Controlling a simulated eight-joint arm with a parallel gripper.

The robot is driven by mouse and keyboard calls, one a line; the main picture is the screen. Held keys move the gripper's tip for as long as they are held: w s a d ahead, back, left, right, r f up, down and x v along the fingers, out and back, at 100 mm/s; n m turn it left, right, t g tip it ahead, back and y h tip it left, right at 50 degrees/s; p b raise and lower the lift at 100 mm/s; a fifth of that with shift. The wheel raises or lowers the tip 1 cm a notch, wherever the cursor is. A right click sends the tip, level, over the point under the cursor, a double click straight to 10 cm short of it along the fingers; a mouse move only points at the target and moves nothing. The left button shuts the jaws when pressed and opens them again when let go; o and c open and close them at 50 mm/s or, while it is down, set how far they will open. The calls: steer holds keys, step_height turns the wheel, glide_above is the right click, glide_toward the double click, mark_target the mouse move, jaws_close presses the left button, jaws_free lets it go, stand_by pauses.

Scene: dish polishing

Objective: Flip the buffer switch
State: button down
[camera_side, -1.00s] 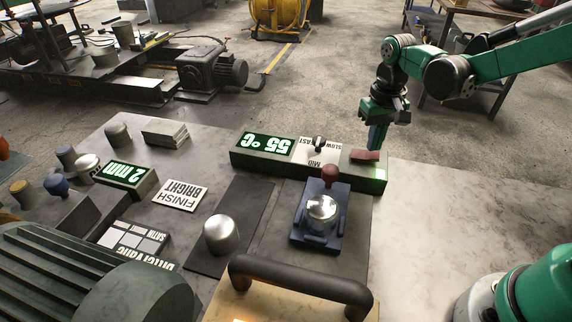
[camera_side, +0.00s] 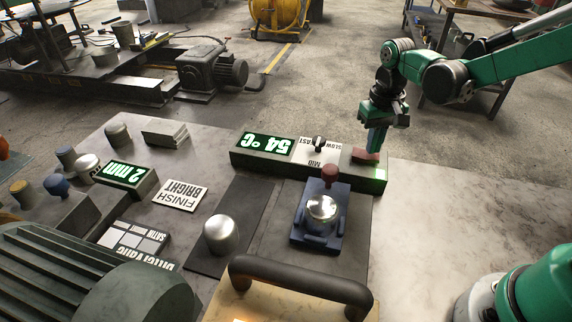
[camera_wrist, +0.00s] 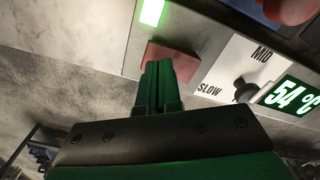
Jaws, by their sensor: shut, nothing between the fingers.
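The buffer switch looks to be the red rocker (camera_side: 364,155) at the right end of the dark control box (camera_side: 262,163). In the wrist view the red rocker (camera_wrist: 172,58) lies right at my fingertips, with a lit green lamp (camera_wrist: 151,12) beside it. My gripper (camera_side: 375,150) is shut and empty, pointing down over the rocker. In the wrist view my gripper (camera_wrist: 158,68) overlaps the rocker's near edge; it seems to touch, but I cannot be sure. The fingers hide part of the rocker.
The box carries a speed knob (camera_side: 318,143) and a display (camera_side: 265,145) reading 54 °C. In front, a blue fixture (camera_side: 301,238) holds a shiny metal dish (camera_side: 322,209), with a dark red ball knob (camera_side: 330,173) behind it. The table's right side (camera_side: 470,220) is clear.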

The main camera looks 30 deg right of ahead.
steer(key=shift+r, duration=3.25)
steer(key=s+a+r+n+t, duration=0.1)
steer(key=s+a+n+t, duration=0.2)
steer(key=s+t, duration=0.4)
steer(key=shift+s+a+r, duration=0.15)
steer(key=shift+s+a, duration=0.3)
